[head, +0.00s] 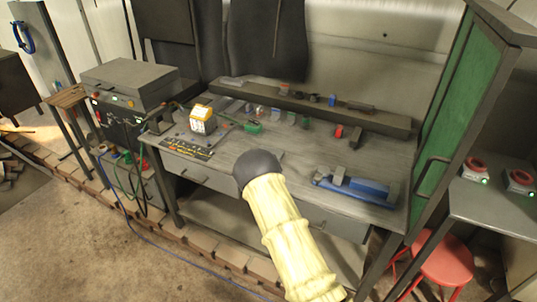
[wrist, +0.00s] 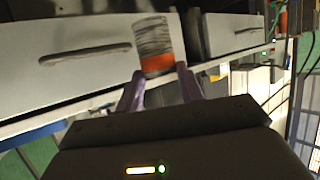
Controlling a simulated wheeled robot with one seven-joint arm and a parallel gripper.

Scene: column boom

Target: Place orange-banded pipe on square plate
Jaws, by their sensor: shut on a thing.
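The orange-banded pipe (wrist: 154,43) is a short grey, streaked cylinder with an orange band near its lower end in the wrist view. My gripper (wrist: 160,86) has purple fingers on either side of the pipe's banded end and is shut on it. The pipe's far end extends in front of the pale drawer fronts. In the head view my arm hides the gripper and the pipe. I cannot pick out the square plate with certainty in either view.
A grey workbench (head: 300,185) carries a yellow-white box (head: 203,119) at left, a blue tool (head: 362,187) at right and several small items along a rear ledge (head: 310,105). Its middle top is fairly clear. A green-panelled cabinet door (head: 455,120) stands at right, near a red stool (head: 445,262).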

